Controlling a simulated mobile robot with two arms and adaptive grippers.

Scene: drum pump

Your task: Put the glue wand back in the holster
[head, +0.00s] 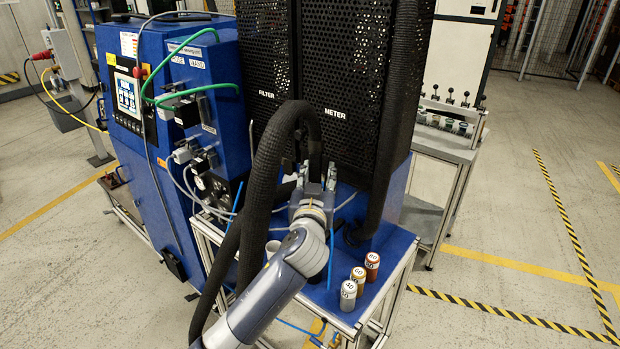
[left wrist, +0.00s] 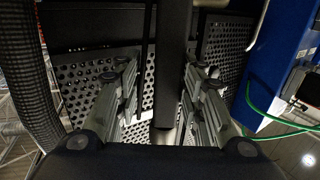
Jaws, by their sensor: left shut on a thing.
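My left gripper (head: 316,178) is above the blue bench top, in front of the black perforated cabinet. In the left wrist view its two grey fingers (left wrist: 160,95) stand on either side of a dark upright bar (left wrist: 174,75) with a pale lower end, which looks like the glue wand. The gripper is shut on it. In the head view a thick black hose (head: 268,165) arches over and comes down at the gripper, where the wand is mostly hidden. I cannot make out the holster for certain. My right gripper is not in view.
Three numbered canisters (head: 359,280) stand on the bench's (head: 395,245) front right. A blue control cabinet (head: 165,180) with green cables stands at the left. The perforated cabinet (head: 335,70) is close behind the gripper. A side cart (head: 450,145) stands at the right.

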